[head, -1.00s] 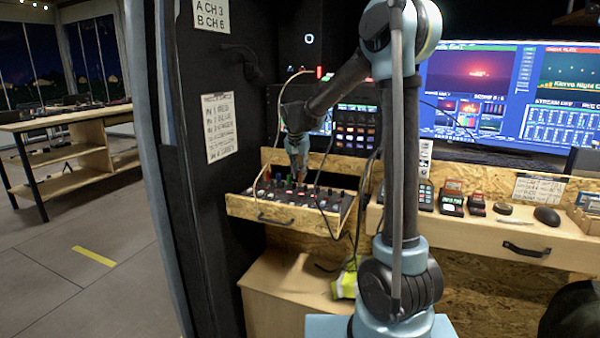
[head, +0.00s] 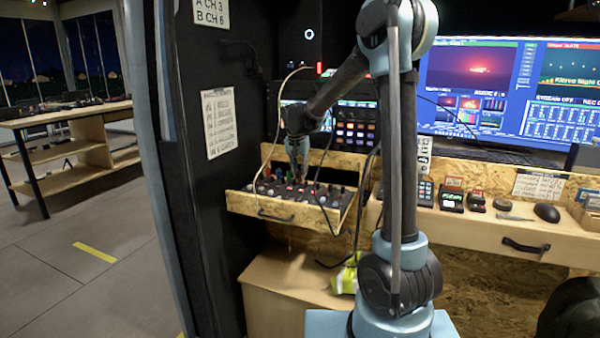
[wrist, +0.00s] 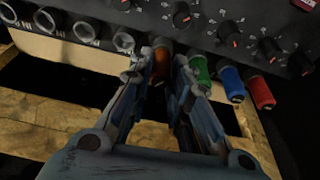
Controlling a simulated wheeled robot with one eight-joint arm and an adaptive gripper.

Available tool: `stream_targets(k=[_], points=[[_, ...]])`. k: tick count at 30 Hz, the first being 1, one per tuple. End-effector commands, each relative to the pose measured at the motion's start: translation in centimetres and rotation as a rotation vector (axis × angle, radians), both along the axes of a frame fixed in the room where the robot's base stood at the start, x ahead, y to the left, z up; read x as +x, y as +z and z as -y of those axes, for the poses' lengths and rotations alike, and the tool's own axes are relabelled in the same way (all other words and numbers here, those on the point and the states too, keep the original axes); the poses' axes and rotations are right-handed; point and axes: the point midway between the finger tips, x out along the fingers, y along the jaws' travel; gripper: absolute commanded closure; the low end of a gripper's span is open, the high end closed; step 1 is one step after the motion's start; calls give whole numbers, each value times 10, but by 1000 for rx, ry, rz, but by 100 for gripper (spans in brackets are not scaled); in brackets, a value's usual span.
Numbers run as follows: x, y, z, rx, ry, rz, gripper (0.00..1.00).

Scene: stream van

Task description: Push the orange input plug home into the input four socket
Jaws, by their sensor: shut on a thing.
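In the wrist view the orange input plug (wrist: 162,53) sits between the fingertips of my gripper (wrist: 164,65), which is shut on it. Its front end is at the socket row on the edge of the mixer panel (wrist: 215,22). How deep it sits in the socket is hidden by the fingers. A green plug (wrist: 199,70), a blue plug (wrist: 231,84) and a red plug (wrist: 260,92) stand in the row to its right. Open sockets (wrist: 86,33) lie to its left. In the head view my gripper (head: 297,172) is over the rear of the mixer (head: 325,196).
The mixer rests on a wooden drawer tray (head: 285,213). Loose cables (head: 262,150) hang beside my arm. Dark rack gear (head: 357,125) stands behind, and a desk (head: 480,225) with small devices is to the right. Knobs (wrist: 181,15) rise close to the fingers.

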Motion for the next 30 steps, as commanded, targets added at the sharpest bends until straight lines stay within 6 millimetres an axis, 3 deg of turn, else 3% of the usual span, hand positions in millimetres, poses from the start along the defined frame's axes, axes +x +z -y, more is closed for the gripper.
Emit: stream_targets(k=[7, 8, 10, 23, 30], points=[[0, -5, 0, 0, 0, 0, 100], [0, -4, 0, 0, 0, 0, 75], [0, -4, 0, 0, 0, 0, 59], [-1, 0, 0, 0, 0, 0, 59], [-10, 33, -2, 0, 0, 0, 59]])
